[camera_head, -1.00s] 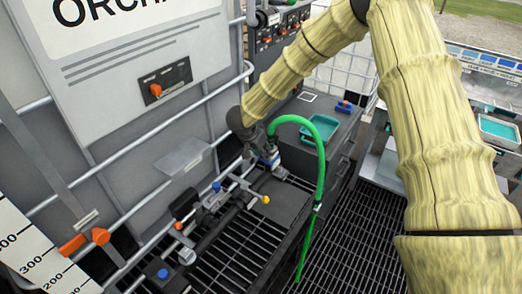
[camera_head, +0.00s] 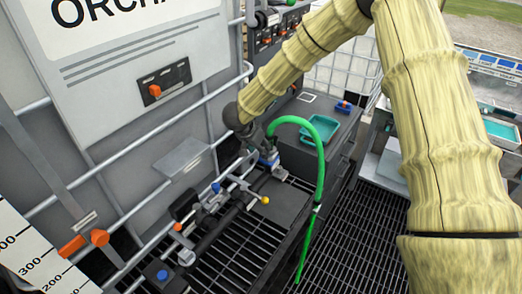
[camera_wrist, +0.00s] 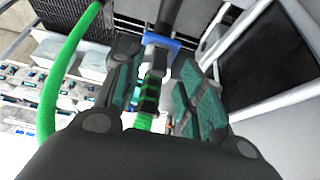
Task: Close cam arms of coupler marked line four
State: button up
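In the wrist view a dark coupler with green bands (camera_wrist: 149,96) lies between the fingers, with a blue part (camera_wrist: 161,42) and a black pipe beyond it. A green hose (camera_wrist: 60,75) curves past on the left and also shows in the head view (camera_head: 321,165). My gripper (camera_wrist: 157,88) has teal-padded fingers set apart on either side of the coupler; I cannot tell whether they touch it. In the head view my gripper (camera_head: 266,150) is at the blue fitting near the hose's end. No line four mark is readable, and the cam arms cannot be made out.
A dark pipe manifold (camera_head: 215,230) with a yellow-tipped handle and a blue knob runs over the black grating (camera_head: 240,245). The caged grey tote (camera_head: 150,130) stands on the left. A teal tray (camera_head: 322,128) sits on the dark cabinet behind the hose.

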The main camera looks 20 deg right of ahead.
jog(key=v, duration=0.9)
jog(key=shift+s+r, duration=0.15)
jog(key=shift+r, duration=0.05)
